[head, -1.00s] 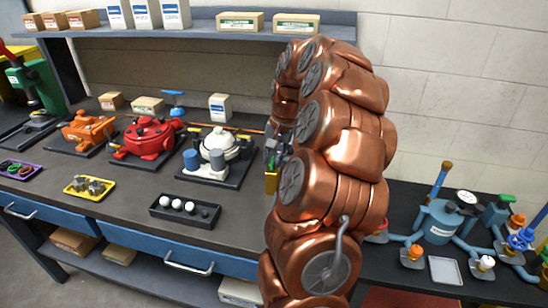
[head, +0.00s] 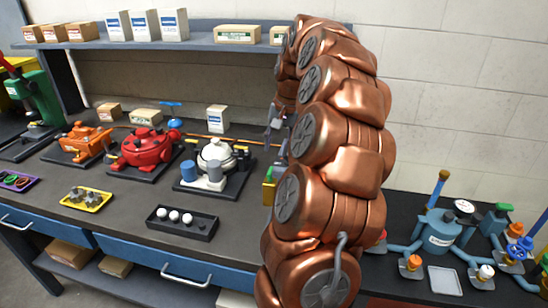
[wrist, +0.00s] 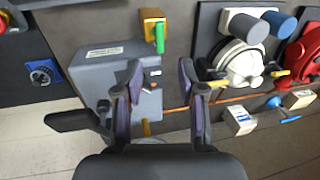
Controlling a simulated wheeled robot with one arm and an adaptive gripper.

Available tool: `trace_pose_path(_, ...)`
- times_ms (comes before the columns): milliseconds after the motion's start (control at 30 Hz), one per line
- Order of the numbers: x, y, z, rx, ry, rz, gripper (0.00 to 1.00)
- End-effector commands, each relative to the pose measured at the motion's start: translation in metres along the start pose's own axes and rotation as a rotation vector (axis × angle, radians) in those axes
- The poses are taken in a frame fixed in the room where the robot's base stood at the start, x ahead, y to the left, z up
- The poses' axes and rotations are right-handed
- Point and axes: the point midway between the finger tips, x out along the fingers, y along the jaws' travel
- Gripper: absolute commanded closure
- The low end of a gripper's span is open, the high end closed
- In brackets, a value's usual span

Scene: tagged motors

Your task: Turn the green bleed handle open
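In the wrist view a green handle (wrist: 160,38) sticks out of a yellow block (wrist: 152,18) beside a grey labelled box (wrist: 115,70). I take it for the bleed handle. My gripper (wrist: 160,68) is open and empty, its two fingers apart above the grey box, with the handle beyond the fingertips and not between them. In the head view my gripper (head: 277,122) shows only partly beside my copper arm. The yellow block (head: 269,190) peeks out at the arm's left edge; the grey box is hidden there.
A white motor (head: 215,160), red motor (head: 146,149) and orange motor (head: 83,141) stand on the bench left of my arm. A black tray (head: 181,224) lies in front. A blue tank (head: 438,232) with pipes stands on the right bench.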

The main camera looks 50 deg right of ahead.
Motion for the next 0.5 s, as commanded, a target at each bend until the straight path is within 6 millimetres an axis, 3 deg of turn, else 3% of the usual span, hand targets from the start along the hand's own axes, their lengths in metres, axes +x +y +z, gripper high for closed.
trace_pose_path(200, -0.024, 0.000, -0.001, 0.000, 0.002, 0.000, 0.60)
trace_pose_path(500, -0.034, 0.000, 0.000, -0.001, -0.002, 0.001, 0.60)
